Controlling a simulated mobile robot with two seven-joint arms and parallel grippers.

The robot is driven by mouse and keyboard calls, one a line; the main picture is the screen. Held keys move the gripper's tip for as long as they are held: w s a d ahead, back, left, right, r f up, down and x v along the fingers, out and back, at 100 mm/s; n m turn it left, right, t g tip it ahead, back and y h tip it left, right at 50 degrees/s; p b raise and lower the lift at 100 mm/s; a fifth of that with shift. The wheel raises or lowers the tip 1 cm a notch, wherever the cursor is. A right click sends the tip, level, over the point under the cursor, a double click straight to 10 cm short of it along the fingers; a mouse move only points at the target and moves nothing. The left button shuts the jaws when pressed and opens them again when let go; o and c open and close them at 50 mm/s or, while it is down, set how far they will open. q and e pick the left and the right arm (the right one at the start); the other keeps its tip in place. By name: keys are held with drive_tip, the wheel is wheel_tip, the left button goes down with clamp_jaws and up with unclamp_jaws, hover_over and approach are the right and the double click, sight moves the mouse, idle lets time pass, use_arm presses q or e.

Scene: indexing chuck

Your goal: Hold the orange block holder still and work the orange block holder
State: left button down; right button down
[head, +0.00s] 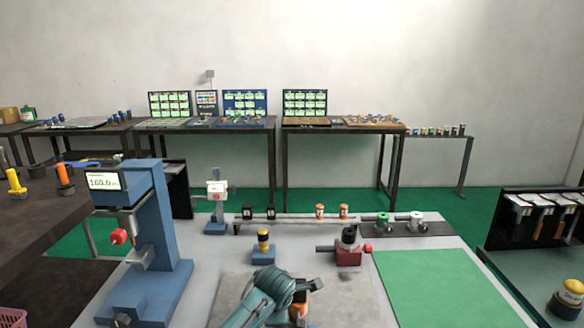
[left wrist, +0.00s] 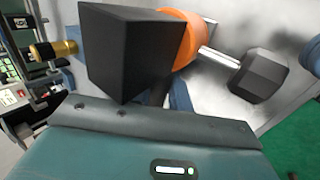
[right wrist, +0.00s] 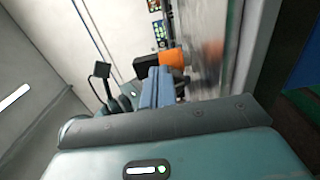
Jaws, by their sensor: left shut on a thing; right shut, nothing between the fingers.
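The orange block holder (left wrist: 182,35) shows in the left wrist view as an orange round body beside a large black block (left wrist: 122,50). A bright rod runs from it to a dark faceted knob (left wrist: 258,75). My left gripper (left wrist: 172,92) is shut on the holder; the black block hides much of the grip. In the head view the holder (head: 299,308) is mostly hidden by a teal arm. In the right wrist view the orange body (right wrist: 175,60) lies just beyond my right gripper (right wrist: 156,75), which is shut and empty. I cannot tell whether they touch.
A blue press with a display (head: 160,230) stands at the left. A blue block with a yellow-black part (head: 263,248) and a red fixture (head: 348,255) stand behind the holder. A green mat (head: 440,290) lies clear at the right.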

drive_tip(key=shift+w, duration=0.4)
drive_tip(key=shift+a+f, duration=0.1)
drive_tip(key=shift+a, duration=0.2)
idle(0.4)
drive_tip(key=shift+f, duration=0.25)
drive_tip(key=shift+s+f, duration=0.1)
drive_tip(key=shift+f, duration=0.65)
drive_tip(key=shift+a+f, duration=0.15)
idle(0.4)
